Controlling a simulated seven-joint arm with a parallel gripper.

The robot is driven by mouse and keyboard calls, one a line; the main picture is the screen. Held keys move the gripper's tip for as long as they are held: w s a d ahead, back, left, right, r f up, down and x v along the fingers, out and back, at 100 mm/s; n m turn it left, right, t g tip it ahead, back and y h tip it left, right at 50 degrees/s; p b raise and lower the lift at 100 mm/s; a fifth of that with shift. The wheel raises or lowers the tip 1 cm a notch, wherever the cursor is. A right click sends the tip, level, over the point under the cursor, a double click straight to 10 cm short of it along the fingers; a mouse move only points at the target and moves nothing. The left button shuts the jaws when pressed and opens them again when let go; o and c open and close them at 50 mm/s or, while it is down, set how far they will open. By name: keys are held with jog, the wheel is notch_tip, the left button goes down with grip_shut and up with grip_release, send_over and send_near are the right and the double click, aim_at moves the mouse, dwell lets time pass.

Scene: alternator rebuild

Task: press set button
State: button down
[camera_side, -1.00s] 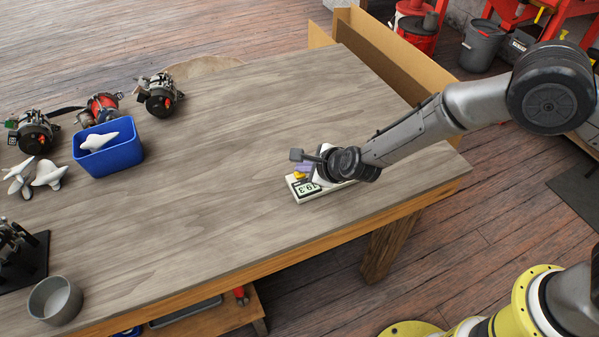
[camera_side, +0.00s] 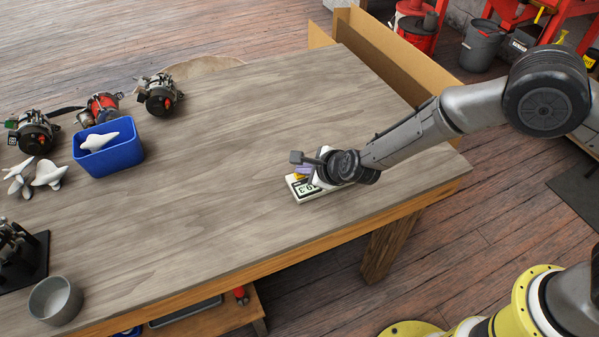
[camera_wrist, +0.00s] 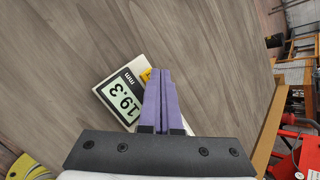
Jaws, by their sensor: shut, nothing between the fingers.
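A small yellow button (camera_wrist: 146,75) shows beside the display, partly covered by my fingers; in the side view a bit of yellow (camera_side: 301,175) shows there too. My gripper (camera_wrist: 161,72) is shut and empty, its purple fingers together over the device, next to the yellow button. I cannot tell whether the fingertips touch it. In the side view my gripper (camera_side: 306,172) is largely hidden by my wrist.
A blue bin (camera_side: 110,158) with a white part stands at the left, with white star-like parts (camera_side: 47,174) beside it. Several alternators (camera_side: 160,94) stand behind. A grey bowl (camera_side: 55,300) is at front left. The table's middle (camera_side: 220,170) is clear.

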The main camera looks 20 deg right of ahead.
aim_at(303, 179)
jog(key=shift+f, duration=0.15)
dwell(0.4)
jog(key=shift+r, duration=0.85)
notch_tip(303, 179, up, 5)
jog(key=shift+r, duration=0.1)
dwell(0.3)
dwell(0.6)
